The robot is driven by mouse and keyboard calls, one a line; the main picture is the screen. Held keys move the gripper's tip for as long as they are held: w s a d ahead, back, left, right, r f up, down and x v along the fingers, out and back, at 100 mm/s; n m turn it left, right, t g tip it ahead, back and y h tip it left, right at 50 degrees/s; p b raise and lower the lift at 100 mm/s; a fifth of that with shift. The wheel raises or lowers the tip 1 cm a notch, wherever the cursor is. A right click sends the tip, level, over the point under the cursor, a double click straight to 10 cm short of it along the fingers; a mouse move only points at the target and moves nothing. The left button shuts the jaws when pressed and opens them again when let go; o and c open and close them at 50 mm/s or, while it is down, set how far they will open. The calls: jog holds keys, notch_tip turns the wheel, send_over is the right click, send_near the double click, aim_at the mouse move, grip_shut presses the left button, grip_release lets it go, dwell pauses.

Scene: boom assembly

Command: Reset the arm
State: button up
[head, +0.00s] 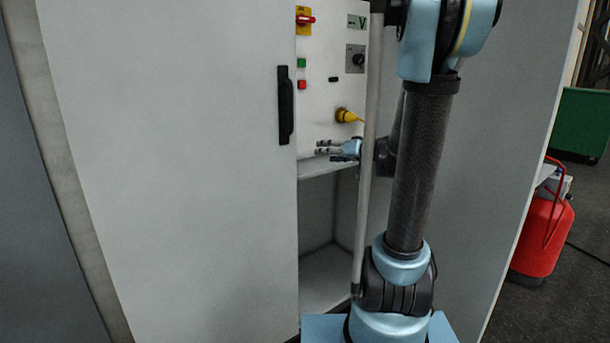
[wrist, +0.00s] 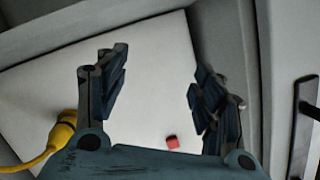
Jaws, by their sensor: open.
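My arm stands in front of an open cabinet and reaches into it. My gripper (head: 333,150) is inside the cabinet, in front of the white panel (head: 320,113) and just above the shelf (head: 315,167). In the wrist view my gripper (wrist: 158,90) has its fingers spread wide, with nothing between them. A red button (wrist: 172,142) shows on the panel beyond the fingers. A yellow plug with a cable (head: 346,116) sits on the panel above my gripper; it also shows at the left of the wrist view (wrist: 60,138).
The cabinet door (head: 180,150) with a black handle (head: 285,105) stands left of the opening. The panel carries a red and yellow switch (head: 305,20), a green button (head: 301,63) and a black knob (head: 357,60). A red cylinder (head: 540,235) stands outside at right.

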jog(key=s+a+f+g+h, duration=0.25)
jog(key=s+f, duration=0.25)
jog(key=s, duration=0.5)
jog(key=s+d+f+m+g+h, duration=0.1)
jog(key=s+d+f+g+h, duration=0.2)
jog(key=s+d+f, duration=0.3)
jog(key=s+d+f+m+g+h, duration=0.2)
jog(key=s+d+f+h, duration=0.3)
jog(key=s, duration=1.1)
notch_tip(320, 180, down, 2)
jog(key=shift+s+d+f+g, duration=0.2)
jog(key=shift+s+d+g, duration=0.2)
jog(key=shift+d, duration=0.45)
jog(key=shift+h, duration=0.25)
jog(key=shift+w+f, duration=0.2)
jog(key=shift+w, duration=0.25)
jog(key=shift+c, duration=0.4)
